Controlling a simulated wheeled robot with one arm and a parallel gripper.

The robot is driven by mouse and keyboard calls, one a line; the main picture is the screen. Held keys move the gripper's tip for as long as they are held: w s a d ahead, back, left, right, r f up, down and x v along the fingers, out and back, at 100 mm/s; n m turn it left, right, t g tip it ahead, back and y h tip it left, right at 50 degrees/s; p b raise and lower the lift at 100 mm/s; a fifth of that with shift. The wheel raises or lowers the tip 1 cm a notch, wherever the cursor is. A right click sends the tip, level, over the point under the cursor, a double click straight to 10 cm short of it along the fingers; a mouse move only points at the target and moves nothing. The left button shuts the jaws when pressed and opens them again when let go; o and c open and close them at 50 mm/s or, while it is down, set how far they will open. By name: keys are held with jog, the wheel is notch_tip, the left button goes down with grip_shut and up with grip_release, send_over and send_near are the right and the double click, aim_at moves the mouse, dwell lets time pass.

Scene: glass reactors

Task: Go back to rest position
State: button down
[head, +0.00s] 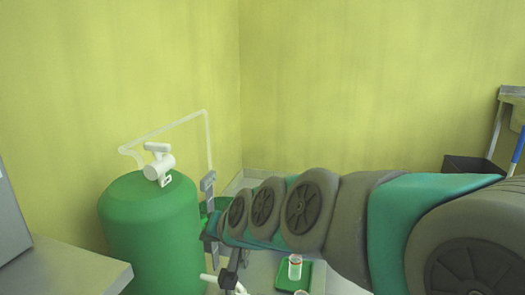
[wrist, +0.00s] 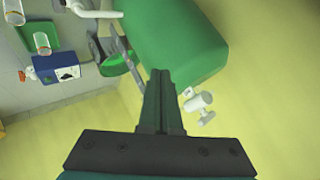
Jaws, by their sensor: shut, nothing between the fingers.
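My gripper (wrist: 159,76) is shut and empty; its two dark fingers lie together in the middle of the wrist view. Just beyond the fingertips in that picture are the large green tank (wrist: 172,38) and its white valve fitting (wrist: 199,104). I cannot tell whether the fingers touch the tank. In the head view my arm reaches in from the right towards the green tank (head: 150,235), which stands upright at the left with the white valve (head: 158,162) on top. The fingertips cannot be made out clearly there.
A thin clear tube (head: 165,128) rises behind the tank. A green tray (head: 318,272) holding a small container (head: 295,267) lies below my arm. A blue device (wrist: 58,68) shows in the wrist view. A grey counter (head: 75,262) is at left, a dark bin (head: 468,166) at right.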

jog(key=s+d+f+g+h, duration=0.2)
jog(key=s+d+f, duration=0.3)
jog(key=s+d, duration=0.3)
jog(key=s+d+f+g+h, duration=0.2)
jog(key=s+d+f+g, duration=0.2)
jog(key=s+d, duration=0.5)
jog(key=s+d+f+g+h, duration=0.2)
jog(key=s+d+f, duration=0.3)
jog(key=s+d, duration=0.4)
jog(key=shift+s+f+g+h, duration=0.3)
jog(key=shift+s+f+g, duration=0.05)
jog(key=shift+s+g, duration=0.35)
